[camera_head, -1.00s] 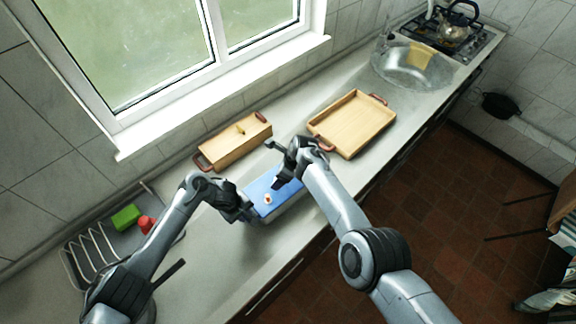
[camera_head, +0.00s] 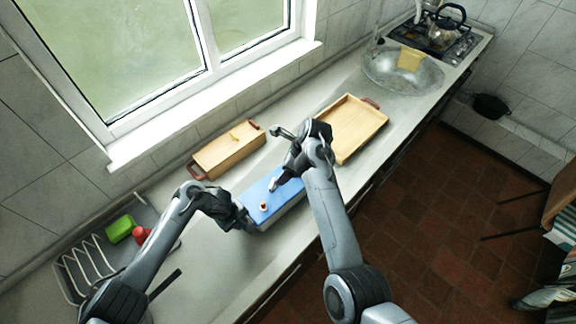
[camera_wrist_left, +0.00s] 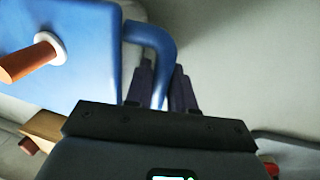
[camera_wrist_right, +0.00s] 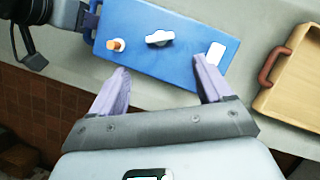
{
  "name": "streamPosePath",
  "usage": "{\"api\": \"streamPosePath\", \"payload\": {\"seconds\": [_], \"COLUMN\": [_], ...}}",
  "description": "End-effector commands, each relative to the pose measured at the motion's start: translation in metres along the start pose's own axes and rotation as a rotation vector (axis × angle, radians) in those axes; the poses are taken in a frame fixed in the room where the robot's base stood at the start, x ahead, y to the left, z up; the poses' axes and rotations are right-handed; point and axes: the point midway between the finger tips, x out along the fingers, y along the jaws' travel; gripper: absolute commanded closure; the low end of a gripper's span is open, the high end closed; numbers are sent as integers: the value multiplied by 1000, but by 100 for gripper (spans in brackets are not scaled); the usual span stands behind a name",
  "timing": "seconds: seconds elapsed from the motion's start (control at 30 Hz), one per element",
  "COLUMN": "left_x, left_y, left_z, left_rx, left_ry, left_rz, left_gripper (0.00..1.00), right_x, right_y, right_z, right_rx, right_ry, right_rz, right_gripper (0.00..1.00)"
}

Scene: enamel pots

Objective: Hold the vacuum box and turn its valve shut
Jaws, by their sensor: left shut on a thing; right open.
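The vacuum box (camera_head: 258,218) stands on the counter with a blue lid that carries a round orange-and-white knob and a white valve handle. In the right wrist view the lid (camera_wrist_right: 185,62), the orange knob (camera_wrist_right: 117,45), the white valve (camera_wrist_right: 160,38) and a white label (camera_wrist_right: 215,53) show. My left gripper (camera_head: 246,222) is shut on the blue side handle of the box; the handle (camera_wrist_left: 158,50) shows between its fingers in the left wrist view. My right gripper (camera_wrist_right: 160,82) is open above the lid, its fingers apart and short of the valve.
A wooden box (camera_head: 228,156) with red handles stands behind by the window. A wooden tray (camera_head: 350,128) lies to the right. A dish rack (camera_head: 88,262) with a green block and a red item is at left. The sink (camera_head: 403,70) is far right.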

Motion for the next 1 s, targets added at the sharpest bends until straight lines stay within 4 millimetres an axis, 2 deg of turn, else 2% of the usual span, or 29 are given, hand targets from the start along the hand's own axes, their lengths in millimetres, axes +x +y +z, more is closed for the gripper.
{"api": "streamPosePath", "payload": {"seconds": [0.2,0.47,0.57,0.73,0.87,1.0], "left_x": [0,0,0,0,0,0], "left_y": [0,0,0,0,0,0], "left_z": [0,0,0,0,0,0], "left_rx": [0,0,0,0,0,0], "left_ry": [0,0,0,0,0,0], "left_rz": [1,1,1,1,1,1], "left_gripper": [100,100,100,100,100,100], "right_x": [-10,-11,-11,-11,-12,-15], "right_y": [0,0,0,0,0,4], "right_z": [0,0,0,0,1,16], "right_rx": [-1,-1,-4,-67,-213,-529], "right_ry": [0,0,0,0,1,54], "right_rz": [0,1,1,0,-3,-29], "right_gripper": [21,21,34,60,62,62]}}
